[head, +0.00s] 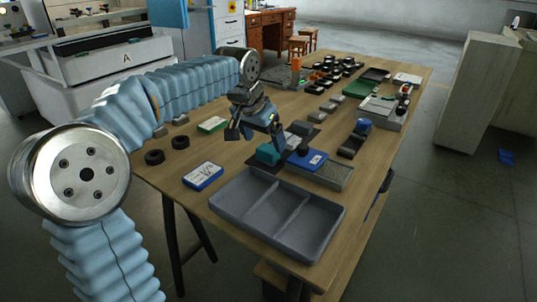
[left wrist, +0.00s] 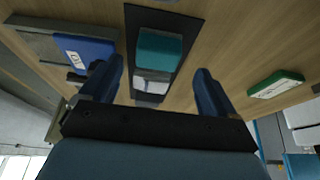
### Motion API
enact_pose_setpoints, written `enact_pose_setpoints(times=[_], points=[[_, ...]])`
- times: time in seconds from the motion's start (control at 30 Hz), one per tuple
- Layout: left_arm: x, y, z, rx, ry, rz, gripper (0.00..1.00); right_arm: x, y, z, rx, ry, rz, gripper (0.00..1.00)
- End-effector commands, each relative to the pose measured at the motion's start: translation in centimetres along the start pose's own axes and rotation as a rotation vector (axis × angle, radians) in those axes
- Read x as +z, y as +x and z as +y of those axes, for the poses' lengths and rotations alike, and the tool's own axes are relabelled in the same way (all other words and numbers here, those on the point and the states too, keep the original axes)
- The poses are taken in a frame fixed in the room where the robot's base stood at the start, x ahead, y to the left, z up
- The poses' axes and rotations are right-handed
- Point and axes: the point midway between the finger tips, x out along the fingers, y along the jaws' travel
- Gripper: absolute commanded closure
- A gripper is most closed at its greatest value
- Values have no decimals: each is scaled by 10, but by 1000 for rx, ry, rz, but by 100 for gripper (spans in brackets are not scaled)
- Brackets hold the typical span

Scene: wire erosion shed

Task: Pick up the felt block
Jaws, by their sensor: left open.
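The felt block appears to be the teal block (head: 268,154) on a dark mat (head: 262,166) near the middle of the table. In the left wrist view, the teal block (left wrist: 160,53) lies on the dark strip-like mat (left wrist: 176,25), ahead of the gap between my fingers. A smaller pale grey piece (left wrist: 152,83) is beside it on the mat, nearer the gripper. My left gripper (head: 256,136) is open and empty, above and just behind the teal block, apart from it. It also shows in the left wrist view (left wrist: 156,82). My right gripper is not in view.
A blue labelled box (head: 306,159) sits close to the right of the teal block. A grey divided tray (head: 277,214) lies in front. A blue-white box (head: 203,176), a green-white box (head: 212,125) and black rings (head: 155,157) lie left. Many small parts crowd the table's far end.

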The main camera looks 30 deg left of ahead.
Motion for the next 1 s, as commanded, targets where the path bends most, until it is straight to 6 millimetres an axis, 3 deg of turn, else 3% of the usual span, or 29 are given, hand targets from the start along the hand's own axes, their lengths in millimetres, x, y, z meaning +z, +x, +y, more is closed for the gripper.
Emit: enact_pose_setpoints(times=[0.3,0.57,0.9,1.0], points=[[-1,45,3,0,-1,-4,11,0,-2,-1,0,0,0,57],[-1,47,3,0,-1,-1,12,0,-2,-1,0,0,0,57],[-1,47,3,0,0,-1,64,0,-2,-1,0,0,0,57],[-1,47,3,0,0,-1,66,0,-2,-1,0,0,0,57]])
